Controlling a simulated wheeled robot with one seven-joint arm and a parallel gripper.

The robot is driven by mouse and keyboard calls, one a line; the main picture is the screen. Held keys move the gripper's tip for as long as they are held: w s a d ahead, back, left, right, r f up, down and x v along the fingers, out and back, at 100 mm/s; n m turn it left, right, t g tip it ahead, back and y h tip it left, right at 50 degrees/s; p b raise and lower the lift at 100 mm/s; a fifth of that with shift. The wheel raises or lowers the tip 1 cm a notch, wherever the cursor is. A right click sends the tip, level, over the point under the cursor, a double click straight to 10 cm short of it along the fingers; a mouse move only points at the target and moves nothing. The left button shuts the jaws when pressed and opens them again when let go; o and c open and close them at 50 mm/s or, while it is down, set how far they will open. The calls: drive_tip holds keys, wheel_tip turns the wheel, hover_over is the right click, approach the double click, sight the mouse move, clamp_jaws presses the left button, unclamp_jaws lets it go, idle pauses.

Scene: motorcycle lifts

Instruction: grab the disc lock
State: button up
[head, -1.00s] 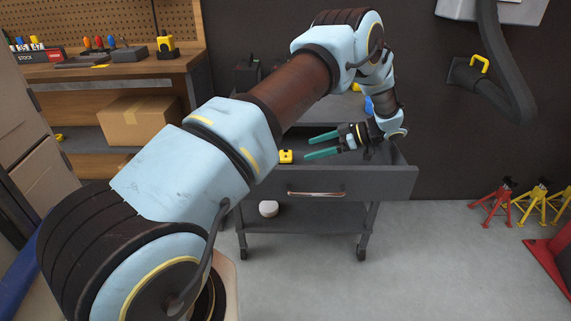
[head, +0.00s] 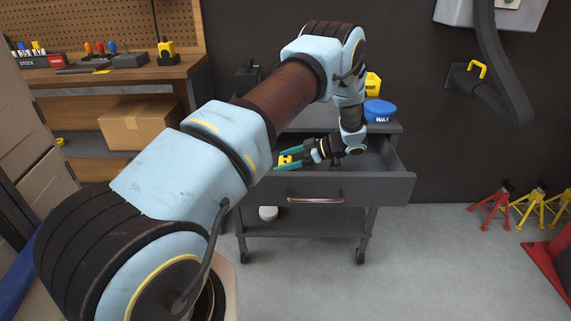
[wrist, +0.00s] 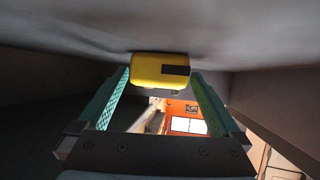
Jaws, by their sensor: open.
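The disc lock, a small yellow block with a dark patch, is in the open drawer of the grey cart. In the head view the disc lock (head: 284,159) shows at the left part of the drawer (head: 385,187), partly covered by my gripper (head: 288,161). My gripper is open and reaches into the drawer from the right, with one teal finger on each side of the lock. In the wrist view the lock (wrist: 160,70) is between the two fingertips, with a narrow gap showing at the sides.
A blue wax tin (head: 380,112) and a yellow item (head: 373,84) sit on the cart top. The drawer walls are close around my gripper. A workbench (head: 120,68) stands at left, holding another yellow item (head: 166,49). Red and yellow stands (head: 494,204) are at right.

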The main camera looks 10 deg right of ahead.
clamp_jaws()
idle(0.8)
